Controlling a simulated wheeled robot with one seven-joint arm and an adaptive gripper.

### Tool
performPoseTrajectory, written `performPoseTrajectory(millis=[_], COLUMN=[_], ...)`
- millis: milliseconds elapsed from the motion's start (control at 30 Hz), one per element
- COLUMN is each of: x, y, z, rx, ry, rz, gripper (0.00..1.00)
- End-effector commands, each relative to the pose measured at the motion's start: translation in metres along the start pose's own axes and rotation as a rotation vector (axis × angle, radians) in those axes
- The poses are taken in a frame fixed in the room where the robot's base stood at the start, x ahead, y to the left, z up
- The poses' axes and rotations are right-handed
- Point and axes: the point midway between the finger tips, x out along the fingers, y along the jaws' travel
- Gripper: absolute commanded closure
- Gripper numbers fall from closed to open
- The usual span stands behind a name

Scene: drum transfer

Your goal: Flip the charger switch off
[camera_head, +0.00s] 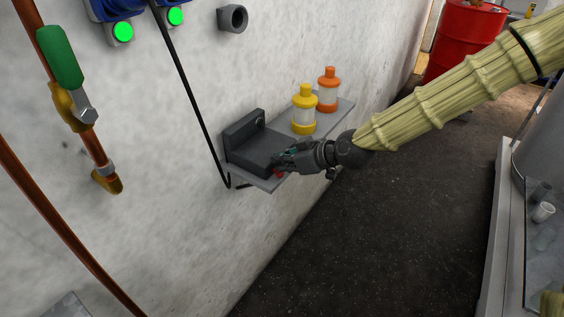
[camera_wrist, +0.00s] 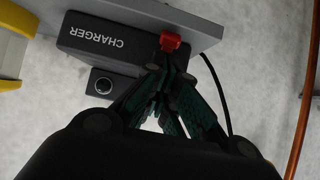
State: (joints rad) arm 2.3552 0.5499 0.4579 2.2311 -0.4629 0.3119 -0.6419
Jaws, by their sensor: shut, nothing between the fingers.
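The charger (camera_head: 262,148) is a dark grey box with a raised back on a wall shelf in the head view. In the wrist view the charger (camera_wrist: 108,38) shows its CHARGER label upside down. A red switch (camera_wrist: 170,41) sits at its edge, and a bit of this red switch (camera_head: 279,174) shows below my gripper in the head view. My gripper (camera_head: 280,161) is at the charger's front right. In the wrist view my gripper (camera_wrist: 166,72) is shut and empty, its tips close to the red switch. I cannot tell whether they touch, or which way the switch is set.
A yellow-capped bottle (camera_head: 304,112) and an orange-capped bottle (camera_head: 328,90) stand on the grey shelf (camera_head: 343,108) right of the charger. A black cable (camera_head: 190,85) hangs at the left. A red drum (camera_head: 462,42) stands far back. The dark floor below is clear.

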Motion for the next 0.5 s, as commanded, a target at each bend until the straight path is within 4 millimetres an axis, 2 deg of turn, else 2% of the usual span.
performPoseTrajectory(millis=[233,500], x=[-0.028,-0.054], y=[-0.001,-0.001], z=[-0.023,-0.015], rx=[-0.003,-0.004], ry=[0.002,0.003], rz=[-0.006,-0.006], gripper=[1.00,1.00])
